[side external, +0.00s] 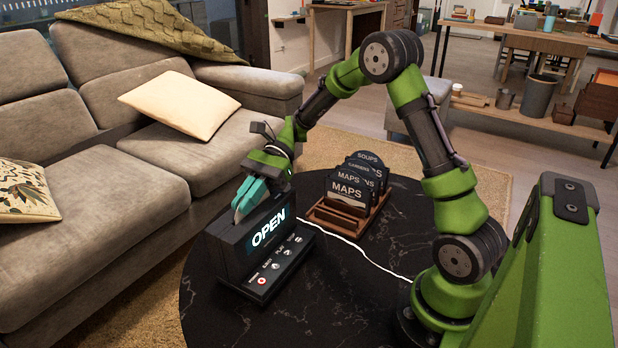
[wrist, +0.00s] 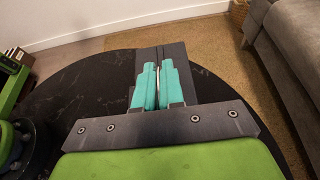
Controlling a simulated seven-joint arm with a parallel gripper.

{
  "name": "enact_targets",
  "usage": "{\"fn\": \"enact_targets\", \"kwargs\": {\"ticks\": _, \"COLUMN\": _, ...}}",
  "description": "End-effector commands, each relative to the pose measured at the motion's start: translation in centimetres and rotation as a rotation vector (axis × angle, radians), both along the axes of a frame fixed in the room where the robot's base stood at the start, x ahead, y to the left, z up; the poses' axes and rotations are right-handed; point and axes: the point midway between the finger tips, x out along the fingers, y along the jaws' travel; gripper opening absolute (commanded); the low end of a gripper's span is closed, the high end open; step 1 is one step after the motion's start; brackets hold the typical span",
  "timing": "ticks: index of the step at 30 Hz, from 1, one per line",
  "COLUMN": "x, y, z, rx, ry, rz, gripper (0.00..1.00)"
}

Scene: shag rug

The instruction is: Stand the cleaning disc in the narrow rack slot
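My gripper (side external: 248,197), with teal fingers, is at the top of a dark player box (side external: 236,248) whose lit screen reads OPEN. In the wrist view the fingers (wrist: 158,82) are close together with a thin pale edge between them, which appears to be the disc (wrist: 158,70). In the side view a small greyish part of the disc (side external: 238,214) shows below the fingertips; the rest is hidden by the fingers or the box. I cannot tell how deep it sits in the box. A wooden rack (side external: 352,229) to the right holds several upright dark pieces labelled MAPS (side external: 349,190) and SOUPS (side external: 368,157).
The box and rack stand on a round black marbled table (side external: 340,290). A white cable (side external: 365,258) crosses the table beside the rack. A grey sofa (side external: 150,160) is close on the left. The front of the table is clear.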

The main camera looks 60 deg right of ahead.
Motion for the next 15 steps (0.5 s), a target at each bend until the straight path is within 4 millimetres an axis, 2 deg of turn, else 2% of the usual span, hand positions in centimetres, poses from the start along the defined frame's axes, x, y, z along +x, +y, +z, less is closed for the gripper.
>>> {"fn": "enact_targets", "kwargs": {"ticks": 11, "x": 0.0, "y": 0.0, "z": 0.2, "rx": 0.0, "ry": -0.001, "rz": 0.0, "gripper": 0.0}}
{"fn": "enact_targets", "kwargs": {"ticks": 15, "x": 0.0, "y": 0.0, "z": 1.6, "rx": -0.002, "ry": -0.003, "rz": 0.0, "gripper": 0.0}}
